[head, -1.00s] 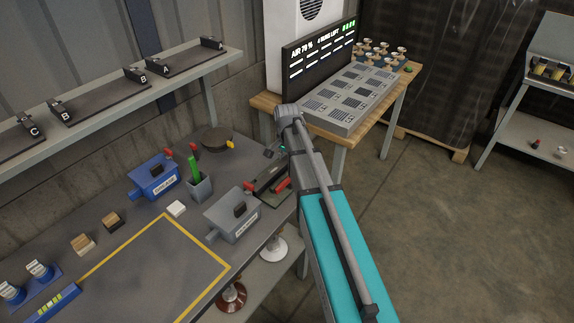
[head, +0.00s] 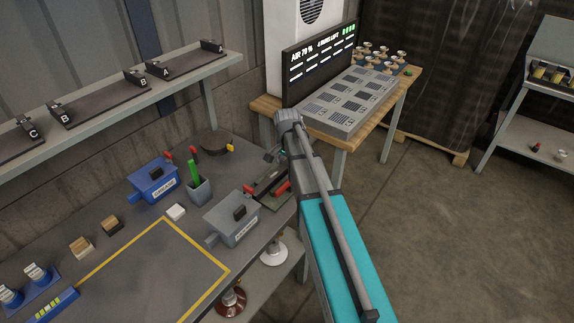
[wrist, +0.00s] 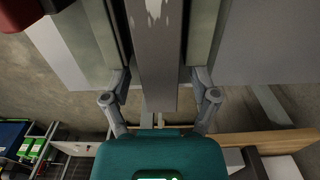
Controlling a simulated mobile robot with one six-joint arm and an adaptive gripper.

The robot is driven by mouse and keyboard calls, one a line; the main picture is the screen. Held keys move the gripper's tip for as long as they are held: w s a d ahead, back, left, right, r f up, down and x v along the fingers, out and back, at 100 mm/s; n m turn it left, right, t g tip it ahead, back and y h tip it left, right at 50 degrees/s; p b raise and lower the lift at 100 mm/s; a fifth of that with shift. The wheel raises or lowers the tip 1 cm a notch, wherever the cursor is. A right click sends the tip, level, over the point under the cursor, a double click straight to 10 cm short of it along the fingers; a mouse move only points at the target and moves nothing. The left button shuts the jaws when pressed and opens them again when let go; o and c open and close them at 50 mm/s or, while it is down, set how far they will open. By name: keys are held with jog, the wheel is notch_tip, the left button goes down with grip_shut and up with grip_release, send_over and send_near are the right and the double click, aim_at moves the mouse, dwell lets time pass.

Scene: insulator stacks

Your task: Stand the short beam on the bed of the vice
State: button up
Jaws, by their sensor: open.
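In the wrist view, my gripper (wrist: 157,40) is open, with one finger on each side of a grey metal bar (wrist: 158,70), which looks like the short beam. A dark gap shows on the bar's left side, and I cannot tell whether either finger touches it. In the head view, my gripper (head: 273,157) is mostly hidden behind my arm, low over the bench's right end. A dark green fixture with red parts (head: 266,184) is just below it. It may be the vice, but its bed is not clear. The bar cannot be made out in the head view.
A wooden table with a screen (head: 320,62) stands behind my arm. The yellow-outlined area (head: 150,270) is clear.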

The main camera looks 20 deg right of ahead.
jog(key=shift+r, duration=0.1)
notch_tip(320, 180, up, 12)
jog(key=p, duration=1.2)
dwell(0.8)
jog(key=s+a+n, duration=0.3)
jog(key=s+n, duration=0.2)
jog(key=s, duration=0.4)
jog(key=s+a+n, duration=0.4)
jog(key=s+n, duration=0.1)
jog(key=s, duration=0.5)
jog(key=shift+n, duration=0.4)
